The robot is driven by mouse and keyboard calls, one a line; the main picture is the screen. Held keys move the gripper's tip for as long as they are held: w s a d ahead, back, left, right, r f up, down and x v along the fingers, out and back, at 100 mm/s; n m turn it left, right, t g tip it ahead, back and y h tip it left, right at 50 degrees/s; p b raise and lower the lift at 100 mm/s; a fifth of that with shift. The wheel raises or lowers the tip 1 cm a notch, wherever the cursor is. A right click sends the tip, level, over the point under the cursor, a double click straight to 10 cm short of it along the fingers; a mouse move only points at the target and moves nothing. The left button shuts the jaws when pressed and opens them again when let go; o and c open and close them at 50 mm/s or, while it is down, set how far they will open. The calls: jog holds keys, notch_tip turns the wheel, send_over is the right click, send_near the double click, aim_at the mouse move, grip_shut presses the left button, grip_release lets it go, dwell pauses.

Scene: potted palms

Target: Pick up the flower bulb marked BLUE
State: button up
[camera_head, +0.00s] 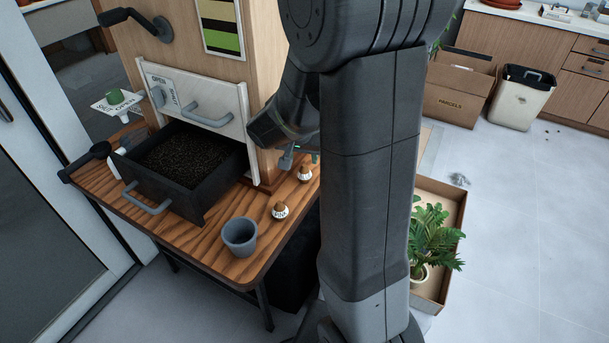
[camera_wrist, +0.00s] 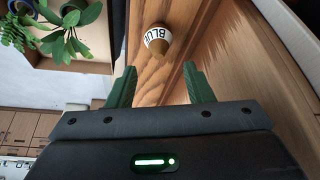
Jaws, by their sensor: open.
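The bulb marked BLUE (camera_wrist: 158,42) shows in the wrist view. It is brown with a white label band and sits on the wooden bench top. My gripper (camera_wrist: 160,74) is open, its green fingers apart, with the bulb just beyond the fingertips and roughly centred between them. Nothing is between the fingers. In the head view, two brown bulbs with white bands stand on the bench: one close to my gripper (camera_head: 305,173), another nearer the cup (camera_head: 280,211). Their labels are too small to read surely there. My arm hides part of the bench's right side.
A grey cup (camera_head: 240,236) stands near the bench's front edge. An open drawer of dark soil (camera_head: 154,199) juts over the bench at left. A wooden cabinet (camera_head: 262,90) rises behind. A potted palm (camera_head: 432,245) sits in a box at right, below the bench.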

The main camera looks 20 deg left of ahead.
aim_at(304, 166)
jog(key=x, duration=0.4)
jog(key=shift+f, duration=0.35)
grip_shut()
